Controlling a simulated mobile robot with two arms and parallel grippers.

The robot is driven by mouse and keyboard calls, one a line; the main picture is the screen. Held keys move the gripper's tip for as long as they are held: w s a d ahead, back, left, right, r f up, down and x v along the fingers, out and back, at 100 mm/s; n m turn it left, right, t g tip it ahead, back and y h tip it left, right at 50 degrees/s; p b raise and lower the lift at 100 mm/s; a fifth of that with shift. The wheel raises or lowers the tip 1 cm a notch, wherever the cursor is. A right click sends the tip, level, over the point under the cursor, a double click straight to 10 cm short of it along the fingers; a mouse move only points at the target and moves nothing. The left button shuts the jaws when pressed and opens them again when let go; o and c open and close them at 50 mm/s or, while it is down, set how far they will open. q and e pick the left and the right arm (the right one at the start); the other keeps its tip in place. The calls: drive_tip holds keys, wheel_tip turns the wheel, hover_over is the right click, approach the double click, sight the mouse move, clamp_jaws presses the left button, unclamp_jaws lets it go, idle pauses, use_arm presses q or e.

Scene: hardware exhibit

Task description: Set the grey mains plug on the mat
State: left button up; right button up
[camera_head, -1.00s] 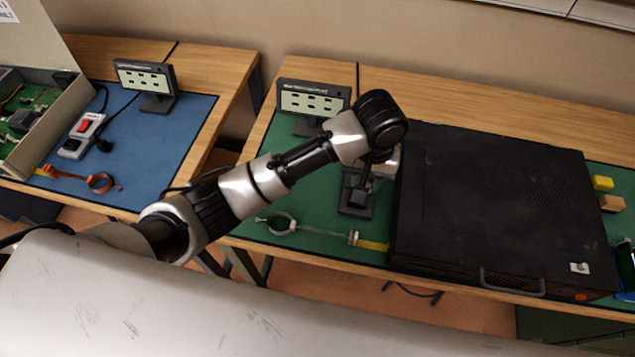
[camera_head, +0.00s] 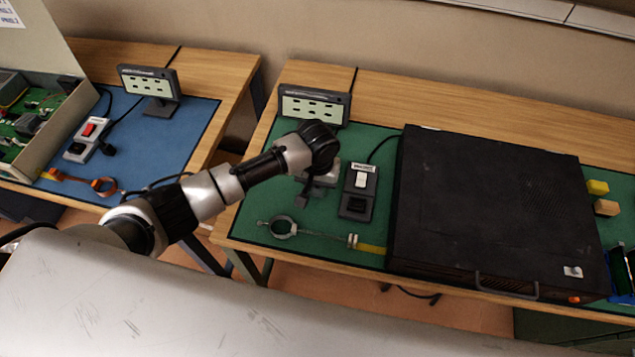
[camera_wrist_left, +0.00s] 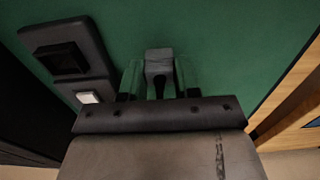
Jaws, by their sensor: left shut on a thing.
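The grey mains plug (camera_wrist_left: 159,64) is between the two fingers of my left gripper (camera_wrist_left: 159,76) in the left wrist view. The gripper is shut on it. In the head view my left gripper (camera_head: 305,190) points down over the green mat (camera_head: 322,222), left of the socket block. The plug (camera_head: 303,202) shows there as a small dark shape below the fingers. It is clear of the socket; I cannot tell whether it touches the mat. My right gripper is not in view.
The socket block (camera_head: 359,190) with a white switch stands right of my gripper. A large black case (camera_head: 490,210) stands farther right. A display panel (camera_head: 313,105) is behind. A wrist strap (camera_head: 284,227) lies in front. A blue mat (camera_head: 150,165) lies on the left table.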

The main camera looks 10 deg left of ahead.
use_arm(q)
drive_tip(key=shift+f, duration=0.2)
drive_tip(key=o, duration=0.7)
drive_tip(key=shift+o, duration=0.2)
drive_tip(key=shift+r, duration=0.1)
wheel_tip(320, 180, up, 12)
